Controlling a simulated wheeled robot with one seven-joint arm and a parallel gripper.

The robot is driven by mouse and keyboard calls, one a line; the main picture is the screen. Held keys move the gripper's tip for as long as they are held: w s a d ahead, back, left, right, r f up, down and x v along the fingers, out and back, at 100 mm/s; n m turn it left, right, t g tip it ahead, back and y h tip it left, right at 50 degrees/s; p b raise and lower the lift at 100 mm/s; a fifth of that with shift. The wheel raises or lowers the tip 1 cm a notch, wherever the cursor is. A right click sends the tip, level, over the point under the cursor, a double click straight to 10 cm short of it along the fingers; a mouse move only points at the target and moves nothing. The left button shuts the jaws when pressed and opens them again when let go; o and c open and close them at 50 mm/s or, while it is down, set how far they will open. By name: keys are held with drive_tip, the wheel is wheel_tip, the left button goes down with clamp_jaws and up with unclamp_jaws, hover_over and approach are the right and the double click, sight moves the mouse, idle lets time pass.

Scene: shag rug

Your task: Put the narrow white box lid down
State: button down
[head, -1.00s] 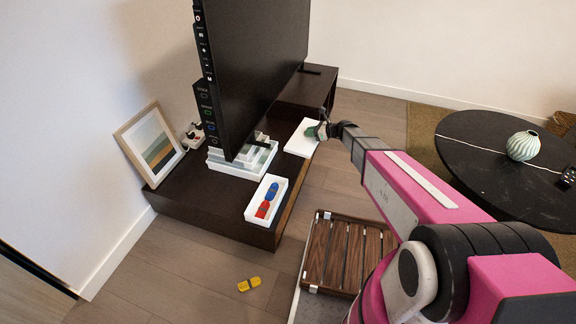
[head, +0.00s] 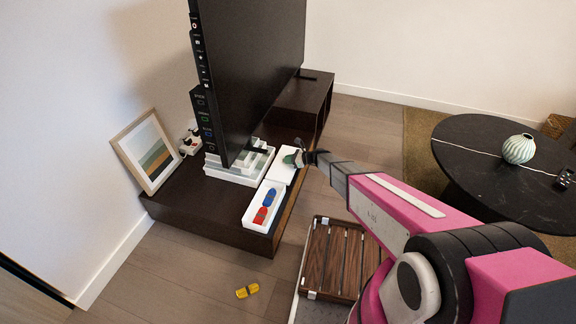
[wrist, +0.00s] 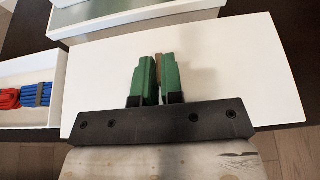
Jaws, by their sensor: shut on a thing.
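The narrow white box lid (head: 284,162) is a flat white panel at the front edge of the dark TV bench, just behind the open white box. It also fills much of the wrist view (wrist: 225,65). My gripper (head: 297,157) is over the lid, and its green fingers (wrist: 157,72) are shut on a thin tan piece in the middle of the lid. The open white box (head: 250,219) holds red and blue items; it shows at the left of the wrist view (wrist: 57,95). I cannot tell whether the lid touches the bench.
The black TV (head: 245,70) stands on the dark bench (head: 190,213). A stack of white boxes (head: 226,172) lies under it, beside the lid. A framed picture (head: 147,150) leans on the wall. A yellow item (head: 247,291) and a slatted wooden piece (head: 334,258) are on the floor.

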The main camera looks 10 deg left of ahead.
drive_tip(key=shift+f, duration=1.5)
drive_tip(key=shift+f, duration=0.15)
drive_tip(key=c, duration=1.3)
unclamp_jaws()
drive_tip(key=shift+o, duration=0.2)
